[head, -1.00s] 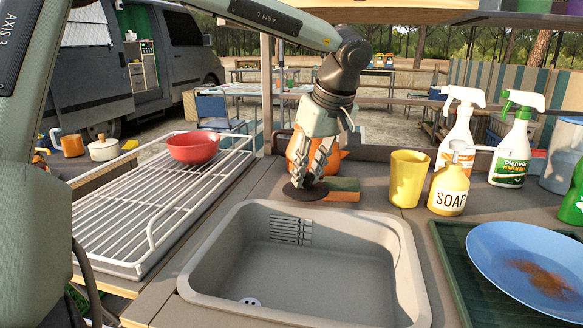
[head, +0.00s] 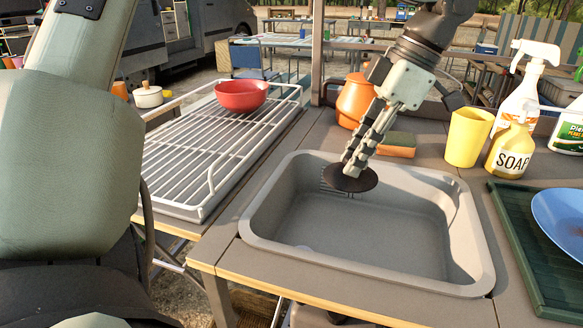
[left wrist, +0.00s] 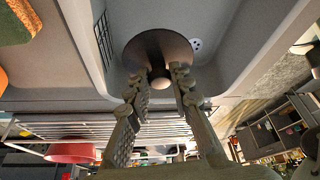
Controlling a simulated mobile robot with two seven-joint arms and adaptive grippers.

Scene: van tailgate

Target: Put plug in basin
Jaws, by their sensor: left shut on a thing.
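The plug is a dark round disc (head: 347,179) held at the tips of my left gripper (head: 354,168). In the left wrist view the plug (left wrist: 158,47) shows with a pale knob between the two fingers of the left gripper (left wrist: 160,84). The plug is over the far part of the grey basin (head: 330,235), above its floor. In the left wrist view the drain (left wrist: 195,44) shows as a light disc with dark holes, just beside the plug. My right gripper is not in view.
A sponge (head: 398,145), an orange pot (head: 354,100), a yellow cup (head: 467,137) and a soap bottle (head: 511,150) stand behind the basin. A white dish rack (head: 215,150) with a red bowl (head: 241,95) is left. A green tray (head: 525,250) with a blue plate (head: 562,217) is right.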

